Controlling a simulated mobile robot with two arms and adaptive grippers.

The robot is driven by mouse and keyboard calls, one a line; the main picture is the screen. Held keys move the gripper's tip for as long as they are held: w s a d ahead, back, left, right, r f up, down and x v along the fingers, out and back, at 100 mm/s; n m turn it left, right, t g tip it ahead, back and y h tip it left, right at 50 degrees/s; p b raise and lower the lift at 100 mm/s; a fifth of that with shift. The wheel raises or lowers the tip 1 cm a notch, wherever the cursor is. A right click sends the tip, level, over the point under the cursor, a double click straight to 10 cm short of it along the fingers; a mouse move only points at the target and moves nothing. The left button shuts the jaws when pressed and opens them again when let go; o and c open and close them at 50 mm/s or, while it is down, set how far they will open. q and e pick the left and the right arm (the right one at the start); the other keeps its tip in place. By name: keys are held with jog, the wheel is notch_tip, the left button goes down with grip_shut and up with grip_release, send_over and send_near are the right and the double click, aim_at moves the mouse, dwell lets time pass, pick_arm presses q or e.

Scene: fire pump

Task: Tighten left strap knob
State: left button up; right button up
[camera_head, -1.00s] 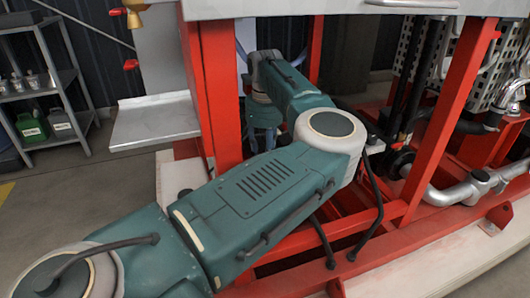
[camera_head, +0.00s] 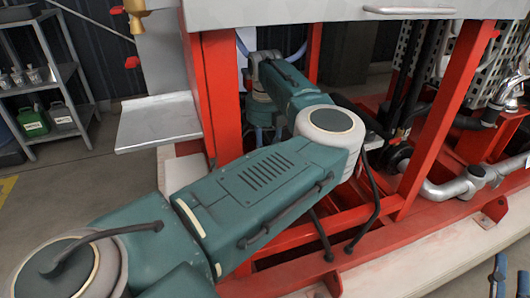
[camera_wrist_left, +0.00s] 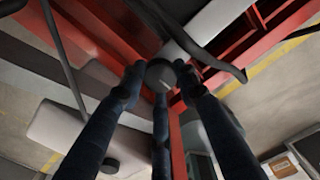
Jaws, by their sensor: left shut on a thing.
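A dark round knob (camera_wrist_left: 160,74) sits among the fingertips of my left gripper (camera_wrist_left: 163,80) in the left wrist view. The three dark blue fingers are shut on it from several sides and hide part of it. In the head view my green left arm reaches in between the red posts; the knob is hidden there and the hand is mostly covered by the arm. What look like blue fingers of my right gripper (camera_head: 508,277) show at the lower right edge, cut off by the frame and away from the pump.
Red frame posts (camera_head: 213,90) stand close beside my left arm, with red beams (camera_head: 295,240) below it. Silver pipes (camera_head: 462,185) lie at right. A grey shelf (camera_head: 45,85) stands at the left.

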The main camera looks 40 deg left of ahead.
dwell(0.3)
pick_arm(q)
jog(key=o, duration=1.2)
jog(key=shift+c, duration=0.2)
jog(key=shift+r, duration=0.15)
notch_tip(320, 180, up, 7)
jog(key=shift+r, duration=0.15)
jog(key=shift+w, duration=0.1)
